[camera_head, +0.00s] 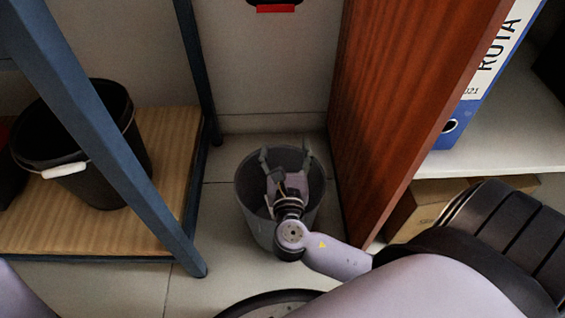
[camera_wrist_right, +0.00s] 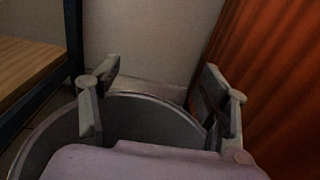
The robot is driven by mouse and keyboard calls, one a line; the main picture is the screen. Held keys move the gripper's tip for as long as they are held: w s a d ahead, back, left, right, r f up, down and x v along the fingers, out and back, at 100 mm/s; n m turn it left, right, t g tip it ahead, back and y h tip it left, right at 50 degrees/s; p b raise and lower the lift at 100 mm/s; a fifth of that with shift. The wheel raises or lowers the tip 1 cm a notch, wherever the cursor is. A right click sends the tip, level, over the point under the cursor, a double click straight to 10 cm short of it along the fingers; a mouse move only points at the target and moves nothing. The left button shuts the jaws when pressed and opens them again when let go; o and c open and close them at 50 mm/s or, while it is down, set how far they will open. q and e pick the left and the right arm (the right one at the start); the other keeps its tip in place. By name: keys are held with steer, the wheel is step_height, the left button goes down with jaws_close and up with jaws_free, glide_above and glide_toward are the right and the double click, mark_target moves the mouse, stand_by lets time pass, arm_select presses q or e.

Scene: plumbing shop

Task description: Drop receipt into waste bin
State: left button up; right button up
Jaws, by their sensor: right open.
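A grey round waste bin (camera_head: 255,215) stands on the tiled floor between a blue metal rack and a brown wood panel. Its rim and inner wall also show in the right wrist view (camera_wrist_right: 150,112). My right gripper (camera_head: 285,155) is over the bin's mouth, pointing toward the wall. Its two fingers are spread apart with nothing between them, as the right wrist view also shows (camera_wrist_right: 160,90). No receipt shows in either view. Much of the bin's inside is hidden by my gripper and wrist. My left gripper is not in view.
The brown wood panel (camera_head: 405,100) rises close on the bin's right. The blue rack's post (camera_head: 110,150) and wooden shelf (camera_head: 170,200) are on the left, with a black bucket (camera_head: 125,150) on the shelf. A blue binder (camera_head: 455,128) stands at right above a cardboard box (camera_head: 425,205).

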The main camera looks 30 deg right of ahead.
steer(key=v, duration=1.2)
steer(key=shift+d, duration=0.1)
